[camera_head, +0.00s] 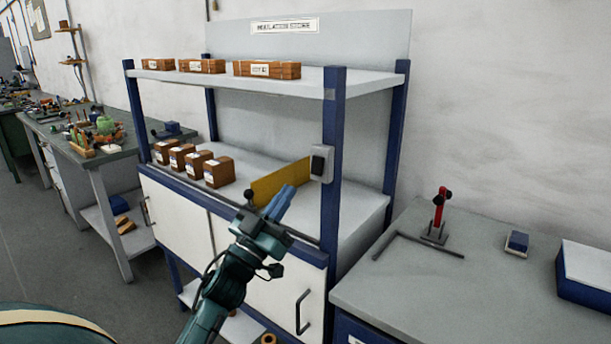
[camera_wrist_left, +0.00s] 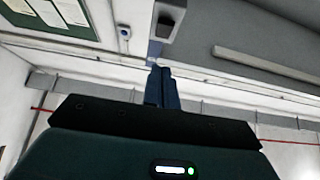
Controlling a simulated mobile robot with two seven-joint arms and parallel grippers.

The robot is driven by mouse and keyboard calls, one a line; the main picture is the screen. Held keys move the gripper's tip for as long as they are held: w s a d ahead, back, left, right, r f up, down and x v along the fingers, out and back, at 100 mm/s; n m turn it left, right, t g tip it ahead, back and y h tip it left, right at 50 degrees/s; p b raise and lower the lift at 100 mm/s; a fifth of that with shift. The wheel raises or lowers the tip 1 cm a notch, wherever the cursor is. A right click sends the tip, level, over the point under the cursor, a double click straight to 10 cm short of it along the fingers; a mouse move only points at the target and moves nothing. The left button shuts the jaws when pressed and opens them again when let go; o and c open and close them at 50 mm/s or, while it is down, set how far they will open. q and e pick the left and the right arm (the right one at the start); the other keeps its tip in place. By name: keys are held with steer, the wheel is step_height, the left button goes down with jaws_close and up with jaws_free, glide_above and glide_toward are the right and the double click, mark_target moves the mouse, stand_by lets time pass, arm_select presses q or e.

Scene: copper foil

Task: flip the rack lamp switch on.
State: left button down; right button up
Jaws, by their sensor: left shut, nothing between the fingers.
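The rack lamp switch (camera_head: 320,163) is a grey box with a dark rocker, fixed to the front right blue post of the rack in the head view. I cannot tell which way the rocker is set. A dark-faced grey box that looks like this switch (camera_wrist_left: 166,22) shows at the top of the left wrist view. My left gripper (camera_head: 287,192) is shut and empty. Its blue fingers (camera_wrist_left: 162,78) point up toward the switch, and in the head view they appear below and left of it, apart from it. My right gripper is not in view.
The rack's lower shelf holds several brown boxes (camera_head: 218,172) and a yellow panel (camera_head: 280,180). A grey bench (camera_head: 415,292) with a red-handled tool (camera_head: 438,212) stands at right. A cluttered bench (camera_head: 95,165) stands at left.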

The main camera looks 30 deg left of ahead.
mark_target(316, 168)
arm_select(q)
steer(key=shift+w+d+r+p, duration=0.1)
steer(key=shift+w+r+p, duration=0.1)
steer(key=shift+w, duration=0.95)
steer(key=shift+w+d+r+p, duration=0.1)
steer(key=shift+w+r, duration=0.1)
steer(key=shift+w, duration=1)
steer(key=shift+w+d+r+p, duration=0.1)
steer(key=shift+w+r, duration=0.1)
steer(key=shift+w, duration=0.95)
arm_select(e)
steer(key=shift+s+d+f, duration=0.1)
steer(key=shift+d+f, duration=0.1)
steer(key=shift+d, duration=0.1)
arm_select(q)
steer(key=shift+w+f+b, duration=0.15)
steer(key=shift+f+b, duration=0.3)
steer(key=shift+b, duration=0.8)
steer(key=shift+w+f+t+b, duration=0.2)
steer(key=shift+t+b, duration=0.2)
steer(key=shift+b, duration=0.4)
steer(key=shift+r+p, duration=0.45)
steer(key=shift+p, duration=0.2)
steer(key=shift+s, duration=0.1)
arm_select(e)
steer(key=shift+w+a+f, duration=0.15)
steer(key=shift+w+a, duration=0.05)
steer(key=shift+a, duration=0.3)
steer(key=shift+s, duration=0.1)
